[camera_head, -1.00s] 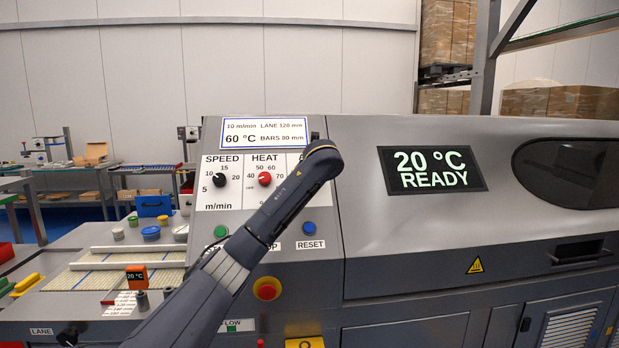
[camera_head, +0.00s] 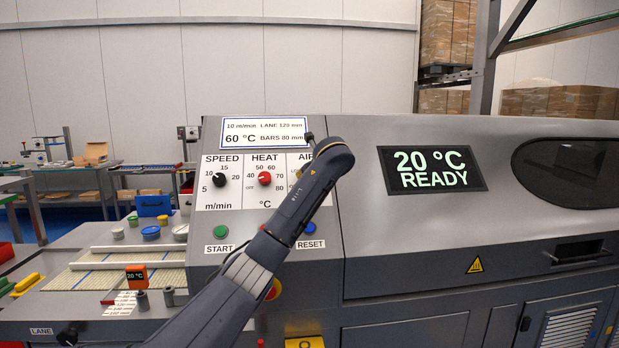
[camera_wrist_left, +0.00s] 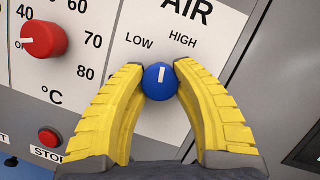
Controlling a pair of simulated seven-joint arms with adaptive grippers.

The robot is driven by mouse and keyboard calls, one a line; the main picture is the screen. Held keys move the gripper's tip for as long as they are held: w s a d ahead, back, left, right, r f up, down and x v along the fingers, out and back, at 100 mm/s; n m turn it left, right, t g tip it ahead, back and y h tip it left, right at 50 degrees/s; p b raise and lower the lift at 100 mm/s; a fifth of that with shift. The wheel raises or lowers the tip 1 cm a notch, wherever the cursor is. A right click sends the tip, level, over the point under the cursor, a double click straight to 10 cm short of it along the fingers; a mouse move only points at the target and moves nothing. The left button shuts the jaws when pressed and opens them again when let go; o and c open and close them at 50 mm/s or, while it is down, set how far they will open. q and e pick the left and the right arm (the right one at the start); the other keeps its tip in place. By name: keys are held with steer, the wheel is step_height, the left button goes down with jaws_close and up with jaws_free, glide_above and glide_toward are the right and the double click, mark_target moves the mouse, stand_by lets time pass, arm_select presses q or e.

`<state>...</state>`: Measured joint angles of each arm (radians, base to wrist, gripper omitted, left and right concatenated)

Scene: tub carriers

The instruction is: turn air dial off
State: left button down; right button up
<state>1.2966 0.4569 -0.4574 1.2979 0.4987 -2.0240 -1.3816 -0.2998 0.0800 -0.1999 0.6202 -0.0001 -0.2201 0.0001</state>
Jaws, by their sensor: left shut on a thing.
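The air dial (camera_wrist_left: 160,82) is a blue round knob under the AIR label in the left wrist view. Its white mark points up, between LOW and HIGH. My left gripper (camera_wrist_left: 160,76) has yellow ribbed fingers, shut on the dial from both sides. The lower part of the dial's scale is hidden by the fingers, and I see no OFF label for it. In the head view the dial is hidden behind my left arm, below the AIR label (camera_head: 298,157). My right gripper is not in view.
The red heat dial (camera_head: 265,178) is left of the air dial, its mark toward OFF; it also shows in the left wrist view (camera_wrist_left: 44,39). The black speed dial (camera_head: 220,180) is further left. A display (camera_head: 432,169) right of the panel reads 20 °C READY.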

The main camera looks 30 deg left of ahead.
arm_select(q)
steer(key=n+g, duration=0.1)
steer(key=n, duration=0.2)
steer(key=n+g, duration=0.1)
steer(key=n, duration=0.2)
steer(key=shift+r, duration=0.1)
steer(key=n+g, duration=0.1)
steer(key=n, duration=0.5)
steer(key=shift+g, duration=0.4)
steer(key=n+h, duration=0.1)
steer(key=n, duration=0.2)
steer(key=n+g+h, duration=0.1)
steer(key=n, duration=0.2)
steer(key=shift+a+g, duration=0.1)
steer(key=shift+g, duration=0.2)
steer(key=shift+f+n, duration=0.2)
steer(key=shift+n, duration=0.9)
steer(key=shift+f+h, duration=0.15)
steer(key=shift+h, duration=0.15)
steer(key=c, duration=1.1)
jaws_free()
steer(key=shift+s+a, duration=0.15)
steer(key=shift+c, duration=0.2)
steer(key=shift+o, duration=1.2)
steer(key=shift+r, duration=0.2)
